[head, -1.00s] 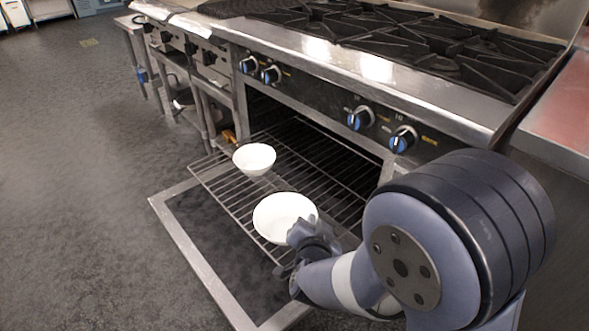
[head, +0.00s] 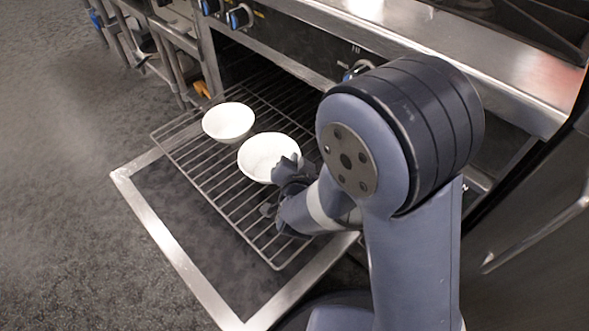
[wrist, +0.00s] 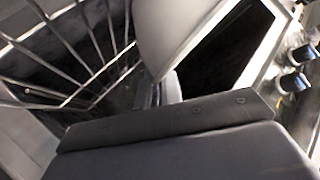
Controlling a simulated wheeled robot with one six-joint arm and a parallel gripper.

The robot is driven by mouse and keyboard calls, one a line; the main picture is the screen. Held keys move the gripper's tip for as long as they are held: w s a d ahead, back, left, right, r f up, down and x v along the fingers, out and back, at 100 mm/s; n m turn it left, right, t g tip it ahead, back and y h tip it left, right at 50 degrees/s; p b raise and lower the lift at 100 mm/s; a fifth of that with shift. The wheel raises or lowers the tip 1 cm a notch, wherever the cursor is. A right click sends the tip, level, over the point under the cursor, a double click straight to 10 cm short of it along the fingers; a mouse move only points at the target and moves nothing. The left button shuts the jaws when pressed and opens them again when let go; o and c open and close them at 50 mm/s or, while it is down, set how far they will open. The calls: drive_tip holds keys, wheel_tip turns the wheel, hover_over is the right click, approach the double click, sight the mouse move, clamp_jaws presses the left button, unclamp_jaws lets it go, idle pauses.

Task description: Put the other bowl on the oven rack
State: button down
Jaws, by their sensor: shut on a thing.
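One white bowl (head: 228,122) sits upright on the pulled-out wire oven rack (head: 186,166) toward its left side. A second white bowl (head: 266,155) is at my gripper (head: 287,172), just right of and nearer than the first bowl. My gripper is shut on this second bowl's right rim. The held bowl is over the rack and looks roughly level; I cannot tell if it touches the wires. In the wrist view the held bowl (wrist: 172,32) shows at the top middle, with rack wires (wrist: 85,45) to its left.
The oven door (head: 165,225) is folded down below the rack with a metal frame. The oven front with blue knobs (head: 240,16) stands behind. The front part of the rack is bare. Open floor (head: 60,130) lies to the left.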

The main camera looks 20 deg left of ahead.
wheel_tip(320, 180, down, 4)
drive_tip(key=shift+f+b, duration=0.1)
drive_tip(key=shift+b, duration=0.85)
drive_tip(key=c, duration=2)
unclamp_jaws()
drive_tip(key=o, duration=0.4)
